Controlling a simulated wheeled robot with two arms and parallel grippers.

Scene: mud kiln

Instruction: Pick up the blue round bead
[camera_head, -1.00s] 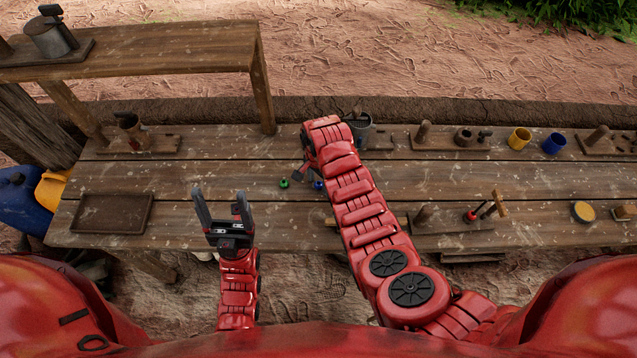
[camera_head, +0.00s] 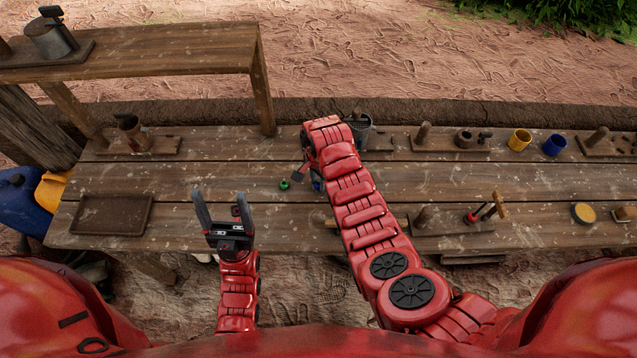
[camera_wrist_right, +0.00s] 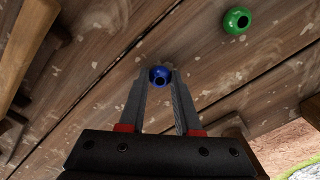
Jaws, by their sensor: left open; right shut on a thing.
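The blue round bead (camera_wrist_right: 159,76) is between the fingertips of my right gripper (camera_wrist_right: 158,84) in the right wrist view, with its dark hole facing the camera. The gripper is shut on it, at or just above the tabletop; I cannot tell which. In the head view a bit of the blue bead (camera_head: 317,186) shows beside my right arm, which hides most of that gripper. My left gripper (camera_head: 224,218) is open and empty at the front edge of the table, pointing up in the picture.
A green bead (camera_head: 284,185) lies on the wooden table (camera_head: 220,180) nearby; it also shows in the right wrist view (camera_wrist_right: 237,20). An empty wooden tray (camera_head: 112,214) is at left.

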